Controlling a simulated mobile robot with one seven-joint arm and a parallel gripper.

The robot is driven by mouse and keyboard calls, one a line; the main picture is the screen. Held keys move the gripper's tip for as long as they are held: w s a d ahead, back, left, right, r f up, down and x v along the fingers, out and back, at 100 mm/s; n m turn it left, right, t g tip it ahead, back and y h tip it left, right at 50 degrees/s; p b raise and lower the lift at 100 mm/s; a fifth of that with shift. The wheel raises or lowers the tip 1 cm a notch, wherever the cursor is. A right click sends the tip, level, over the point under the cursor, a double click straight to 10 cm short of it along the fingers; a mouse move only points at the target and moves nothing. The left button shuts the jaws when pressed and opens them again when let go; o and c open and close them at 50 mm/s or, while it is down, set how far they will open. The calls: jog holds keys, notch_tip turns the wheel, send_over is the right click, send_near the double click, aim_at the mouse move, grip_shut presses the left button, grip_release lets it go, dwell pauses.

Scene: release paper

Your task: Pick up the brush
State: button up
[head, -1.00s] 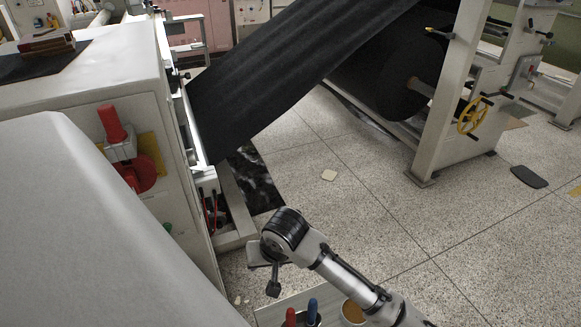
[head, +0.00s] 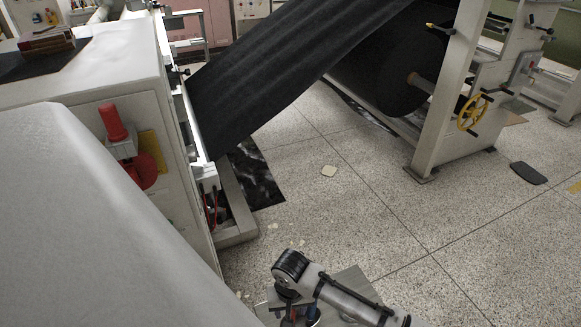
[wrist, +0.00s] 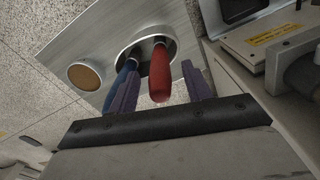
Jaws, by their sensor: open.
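Two handles, one red (wrist: 159,77) and one blue (wrist: 127,70), stand in a round metal cup (wrist: 173,40) in the wrist view. Their lower ends are hidden inside it, so I cannot tell which belongs to the brush. The red handle lies between the fingers, and the blue one is close beside the left finger. No grip on either shows. In the head view my gripper (head: 294,306) is over the cup area at the bottom, and my arm hides much of it.
The cup is set in a grey metal surface (wrist: 75,40) beside a round container with tan contents (wrist: 85,76). A pale machine body (head: 85,220) stands close on the left. Speckled floor (head: 400,260) is open to the right. A black sheet (head: 280,80) slopes down behind.

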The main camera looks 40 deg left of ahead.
notch_tip(320, 180, down, 3)
jog(key=shift+f, duration=0.1)
jog(key=shift+c, duration=0.3)
jog(key=c, duration=1)
